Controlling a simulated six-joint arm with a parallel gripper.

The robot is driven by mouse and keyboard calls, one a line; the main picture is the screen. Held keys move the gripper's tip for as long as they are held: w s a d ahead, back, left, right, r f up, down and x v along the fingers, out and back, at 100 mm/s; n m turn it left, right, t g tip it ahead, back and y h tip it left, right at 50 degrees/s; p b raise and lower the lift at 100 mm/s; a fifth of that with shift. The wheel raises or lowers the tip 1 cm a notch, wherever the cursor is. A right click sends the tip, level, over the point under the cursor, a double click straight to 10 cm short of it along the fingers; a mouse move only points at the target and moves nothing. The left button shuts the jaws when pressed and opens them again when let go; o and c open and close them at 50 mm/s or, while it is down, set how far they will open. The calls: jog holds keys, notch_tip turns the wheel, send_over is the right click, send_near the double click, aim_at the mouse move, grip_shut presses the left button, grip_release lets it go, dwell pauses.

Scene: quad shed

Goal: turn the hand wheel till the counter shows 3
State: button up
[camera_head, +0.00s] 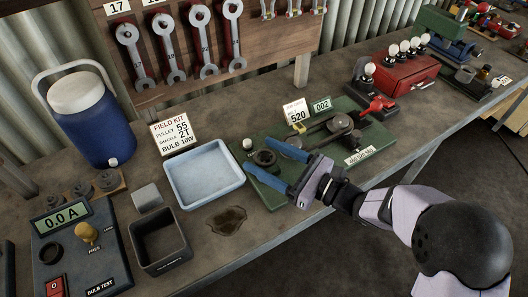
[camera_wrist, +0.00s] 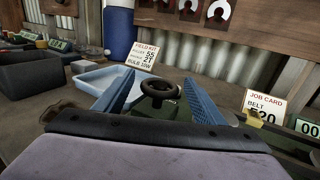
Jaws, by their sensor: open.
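The dark hand wheel (camera_head: 265,158) stands on the green board (camera_head: 270,197) at its left end. It also shows in the wrist view (camera_wrist: 160,86), with its round rim and hub visible. My gripper (camera_head: 259,156) has two blue fingers, spread apart. In the wrist view my gripper (camera_wrist: 161,78) has one finger on each side of the wheel, with gaps seen between fingers and rim. I cannot tell how its height compares with the wheel's. The counter (camera_head: 322,104) is a small green display reading 002. In the wrist view the counter (camera_wrist: 311,125) is cut off at the right edge.
A job card (camera_head: 297,112) reading 520 stands behind the board beside the counter. A belt and pulleys (camera_head: 340,122) lie right of the wheel. A pale blue tray (camera_head: 203,172) lies close on the left. A dark stain (camera_head: 228,220) marks the bench in front.

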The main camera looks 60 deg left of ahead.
jog(key=shift+s+a, duration=0.2)
jog(key=shift+a, duration=0.15)
jog(key=c, duration=1.1)
jog(key=shift+o, duration=0.2)
jog(key=shift+g, duration=0.3)
jog(key=shift+f+n+g+h+b, duration=0.1)
jog(key=shift+n+g+h+b, duration=0.55)
jog(key=shift+n+g, duration=0.15)
jog(key=shift+n+g+h, duration=0.55)
jog(key=shift+n+g, duration=0.15)
jog(key=shift+g, duration=0.1)
